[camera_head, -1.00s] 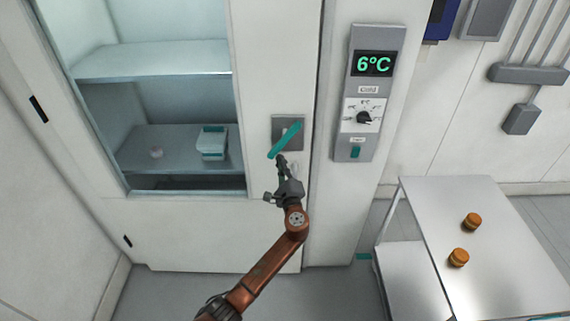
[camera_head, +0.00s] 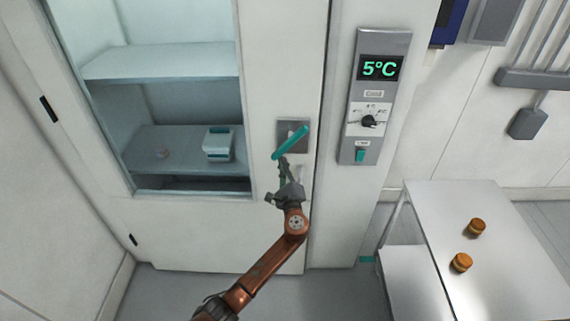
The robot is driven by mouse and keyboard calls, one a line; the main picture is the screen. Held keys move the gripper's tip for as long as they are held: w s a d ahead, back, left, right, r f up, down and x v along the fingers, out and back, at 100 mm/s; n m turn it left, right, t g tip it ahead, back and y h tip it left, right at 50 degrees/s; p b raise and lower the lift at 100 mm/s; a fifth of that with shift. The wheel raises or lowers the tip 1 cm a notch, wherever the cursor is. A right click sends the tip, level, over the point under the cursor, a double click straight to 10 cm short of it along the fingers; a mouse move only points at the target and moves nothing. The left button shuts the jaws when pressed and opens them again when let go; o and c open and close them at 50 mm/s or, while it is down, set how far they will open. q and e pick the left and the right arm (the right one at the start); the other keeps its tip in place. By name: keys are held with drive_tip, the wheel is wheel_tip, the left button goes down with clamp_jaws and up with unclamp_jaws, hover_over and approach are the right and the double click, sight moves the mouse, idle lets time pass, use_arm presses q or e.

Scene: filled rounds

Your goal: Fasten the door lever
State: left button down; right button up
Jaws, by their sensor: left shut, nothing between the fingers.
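The door lever (camera_head: 291,141) is a teal bar on a grey plate (camera_head: 299,127) on the white cabinet door (camera_head: 261,85). It is tilted, its lower end to the left and its upper end to the right. My left gripper (camera_head: 283,162) is shut and empty, its fingertips just below the lever's lower end. I cannot tell whether they touch it. The door looks closed, with a window onto shelves. My right gripper is not in view.
A control panel (camera_head: 376,95) right of the door reads 5°C. A white box (camera_head: 218,145) sits on the lower shelf (camera_head: 183,141). A metal cart (camera_head: 450,214) with two orange-brown jars (camera_head: 461,262) stands at the right.

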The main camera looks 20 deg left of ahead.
use_arm(q)
drive_tip(key=a+m+p, duration=0.1)
drive_tip(key=a+r+m+t+p, duration=0.1)
drive_tip(key=m, duration=0.1)
drive_tip(key=s+a+r+m+h+p, duration=0.1)
drive_tip(key=m+p, duration=0.1)
drive_tip(key=shift+r, duration=0.15)
drive_tip(key=shift+s+a+r+m+t+h+p, duration=0.1)
drive_tip(key=shift+a+r+m+t+h+p, duration=0.25)
drive_tip(key=shift+m+p, duration=0.7)
drive_tip(key=shift+s+a+r+m+t+h+p, duration=0.1)
drive_tip(key=shift+a+r+m+h+p, duration=0.35)
drive_tip(key=shift+m, duration=0.95)
drive_tip(key=shift+s+a+r+m+t+h+p, duration=0.1)
drive_tip(key=shift+a+r+m+t+h+p, duration=0.15)
drive_tip(key=shift+r+m+h+p, duration=0.55)
drive_tip(key=shift+f+m+y, duration=0.15)
drive_tip(key=shift+m+y, duration=0.15)
drive_tip(key=shift+m, duration=0.25)
drive_tip(key=b, duration=0.4)
approach(274, 156)
drive_tip(key=shift+s+a+f, duration=0.65)
drive_tip(key=shift+s+f, duration=0.1)
drive_tip(key=shift+s, duration=0.1)
